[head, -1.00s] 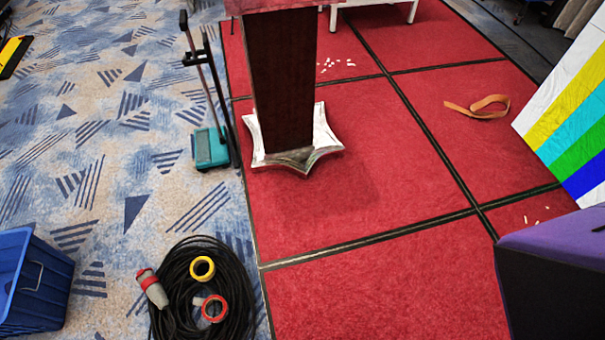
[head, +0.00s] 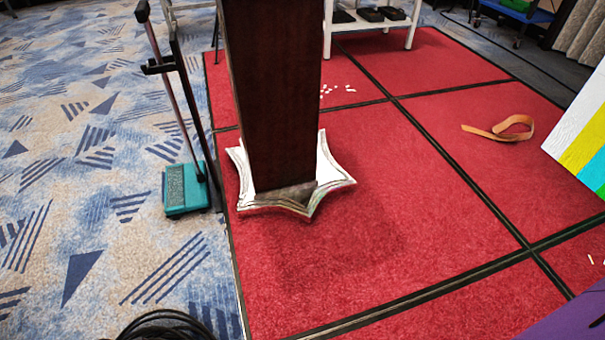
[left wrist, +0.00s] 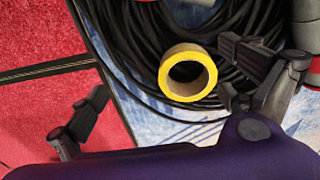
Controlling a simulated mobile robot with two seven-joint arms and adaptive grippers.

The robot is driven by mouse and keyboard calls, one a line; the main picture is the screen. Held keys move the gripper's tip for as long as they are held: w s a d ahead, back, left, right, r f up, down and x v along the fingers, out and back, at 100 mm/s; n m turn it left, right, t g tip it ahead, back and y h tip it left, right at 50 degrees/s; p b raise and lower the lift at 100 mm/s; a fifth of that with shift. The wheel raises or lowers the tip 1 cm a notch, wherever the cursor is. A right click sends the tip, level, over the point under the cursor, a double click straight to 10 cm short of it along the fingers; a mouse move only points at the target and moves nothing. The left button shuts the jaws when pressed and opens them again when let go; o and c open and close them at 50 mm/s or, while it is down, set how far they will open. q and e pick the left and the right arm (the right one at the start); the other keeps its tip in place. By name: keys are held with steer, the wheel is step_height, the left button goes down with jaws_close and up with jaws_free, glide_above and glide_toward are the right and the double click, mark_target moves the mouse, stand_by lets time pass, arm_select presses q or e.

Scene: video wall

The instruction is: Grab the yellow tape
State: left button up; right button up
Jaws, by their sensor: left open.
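The yellow tape (left wrist: 187,73) is a roll with a yellow rim and a tan side, seen in the left wrist view on the black coiled cable (left wrist: 135,45). My left gripper (left wrist: 160,112) is open. The roll shows between its two spread fingers, nearer the right one, with nothing gripped. In the head view only the top of the cable coil (head: 165,328) shows at the bottom edge, and the tape is out of that view. My right gripper is not in view.
A dark lectern column (head: 272,95) on a white star-shaped base (head: 335,172) stands on the red carpet (head: 400,240). A teal dustpan (head: 188,190) with long handles stands left of it. An orange strap (head: 490,134) lies at the right. A grey-and-red connector (left wrist: 303,35) lies by the cable.

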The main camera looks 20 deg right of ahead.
arm_select(q)
steer(key=shift+n+y, duration=0.3)
steer(key=shift+y, duration=0.1)
steer(key=w+a+f+b, duration=0.1)
steer(key=w, duration=0.1)
steer(key=w+a+f+b, duration=0.1)
steer(key=f+b, duration=0.1)
steer(key=w+a+f+b, duration=0.1)
steer(key=w, duration=0.1)
steer(key=shift+w+f, duration=0.3)
steer(key=shift+f, duration=0.1)
steer(key=f+b, duration=0.3)
steer(key=f, duration=0.1)
steer(key=shift+s+d+f, duration=0.1)
steer(key=shift+s+d, duration=0.05)
steer(key=shift+d, duration=0.1)
steer(key=shift+f+b, duration=0.3)
steer(key=shift+b, duration=0.15)
steer(key=shift+r, duration=0.1)
steer(key=shift+c, duration=0.6)
steer(key=c, duration=1.3)
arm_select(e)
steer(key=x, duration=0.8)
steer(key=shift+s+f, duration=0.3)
